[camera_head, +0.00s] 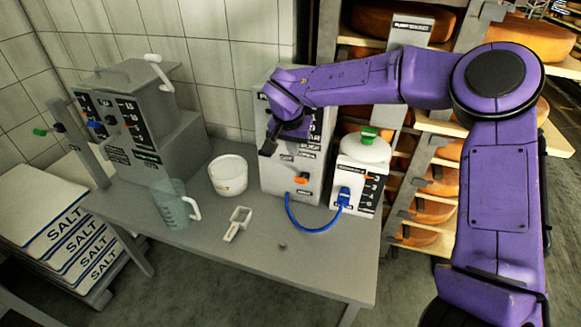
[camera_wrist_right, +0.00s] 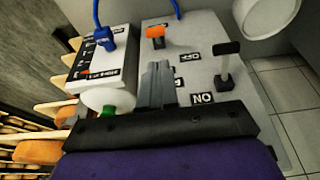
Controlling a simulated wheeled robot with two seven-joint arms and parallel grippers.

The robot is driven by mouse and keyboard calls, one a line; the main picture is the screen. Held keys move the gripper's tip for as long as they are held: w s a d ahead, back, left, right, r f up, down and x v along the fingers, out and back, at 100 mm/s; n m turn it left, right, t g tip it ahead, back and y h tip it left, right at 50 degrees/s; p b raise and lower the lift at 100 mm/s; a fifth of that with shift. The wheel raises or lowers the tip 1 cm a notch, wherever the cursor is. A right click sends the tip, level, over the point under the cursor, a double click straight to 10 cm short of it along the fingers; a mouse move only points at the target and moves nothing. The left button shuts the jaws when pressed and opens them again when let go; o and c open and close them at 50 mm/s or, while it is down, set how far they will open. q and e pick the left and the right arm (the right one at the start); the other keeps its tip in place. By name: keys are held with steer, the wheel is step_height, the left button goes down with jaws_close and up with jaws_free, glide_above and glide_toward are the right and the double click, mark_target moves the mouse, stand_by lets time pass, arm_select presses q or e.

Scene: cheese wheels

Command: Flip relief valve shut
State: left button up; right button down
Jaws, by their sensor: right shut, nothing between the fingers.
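I cannot tell for certain which fitting is the relief valve. A white tank (camera_head: 362,149) has a green handle (camera_head: 368,134) on top; the green part (camera_wrist_right: 110,110) also shows in the right wrist view. The grey cabinet (camera_head: 276,180) beside it carries an orange lever (camera_head: 300,178) and a black-handled toggle (camera_head: 268,147) near "ON" and "OFF" labels. These show in the right wrist view as the orange lever (camera_wrist_right: 155,34) and upright toggle (camera_wrist_right: 225,65). My right gripper (camera_wrist_right: 158,84) is shut and empty, over the cabinet face between toggle and tank. My left gripper is out of view.
A blue hose (camera_head: 312,227) loops from the cabinet to a blue fitting (camera_head: 344,194). A white bucket (camera_head: 228,176), clear jug (camera_head: 172,207) and small scoop-like item (camera_head: 237,224) stand on the grey table (camera_head: 310,265). Another machine (camera_head: 160,135) stands left; cheese shelves (camera_head: 440,150) are behind right.

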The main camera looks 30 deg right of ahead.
mark_target(300, 179)
steer(key=x, duration=0.4)
steer(key=p+x, duration=0.1)
steer(key=x, duration=0.8)
steer(key=shift+s+d+f, duration=0.2)
steer(key=shift+s+d, duration=0.05)
steer(key=shift+s, duration=0.15)
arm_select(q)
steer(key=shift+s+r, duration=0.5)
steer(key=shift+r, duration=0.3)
